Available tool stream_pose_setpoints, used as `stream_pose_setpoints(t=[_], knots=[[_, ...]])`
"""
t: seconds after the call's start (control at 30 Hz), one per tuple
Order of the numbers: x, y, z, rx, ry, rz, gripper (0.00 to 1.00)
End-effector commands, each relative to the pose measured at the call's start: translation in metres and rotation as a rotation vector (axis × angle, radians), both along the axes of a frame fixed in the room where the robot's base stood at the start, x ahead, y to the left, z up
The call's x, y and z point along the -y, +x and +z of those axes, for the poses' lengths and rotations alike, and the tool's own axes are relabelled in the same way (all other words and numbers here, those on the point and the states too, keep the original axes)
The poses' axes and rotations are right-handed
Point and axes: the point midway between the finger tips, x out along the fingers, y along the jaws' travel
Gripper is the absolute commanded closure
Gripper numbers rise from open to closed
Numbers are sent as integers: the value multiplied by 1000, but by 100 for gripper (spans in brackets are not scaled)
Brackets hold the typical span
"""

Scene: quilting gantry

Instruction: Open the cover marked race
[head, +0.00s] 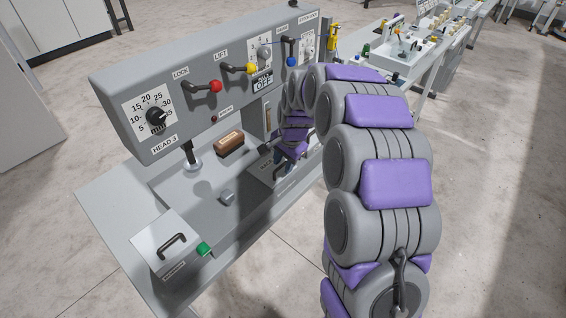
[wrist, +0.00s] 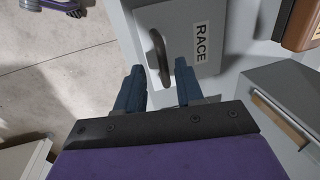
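The cover marked RACE (wrist: 188,20) is a light grey panel with a dark bar handle (wrist: 158,52) and a white label (wrist: 201,42). It lies flat and looks closed in the wrist view. My gripper (wrist: 158,74) is open, its two dark blue fingers on either side of the handle's near end in the picture. I cannot tell whether they touch it or are still above it. In the head view my gripper (head: 287,160) is small and partly hidden by my arm, over the far part of the bench.
Another lid (head: 163,238) with a dark handle and a green knob (head: 203,248) sits at the bench's near end. A wooden block (head: 229,144) lies on the bed. The control panel (head: 185,110), with red, yellow and blue levers, overhangs behind. A grey box (wrist: 290,95) stands right of my gripper.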

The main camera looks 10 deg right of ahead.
Motion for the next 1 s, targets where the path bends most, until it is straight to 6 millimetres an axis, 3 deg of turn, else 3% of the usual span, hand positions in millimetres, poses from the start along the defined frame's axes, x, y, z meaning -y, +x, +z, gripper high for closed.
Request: stream_pose_setpoints(t=[0.2,0.6,1.0], knots=[[-5,0,0,1,-6,1,63],[-1,1,0,2,-1,2,100],[-1,2,1,4,-4,1,100]])
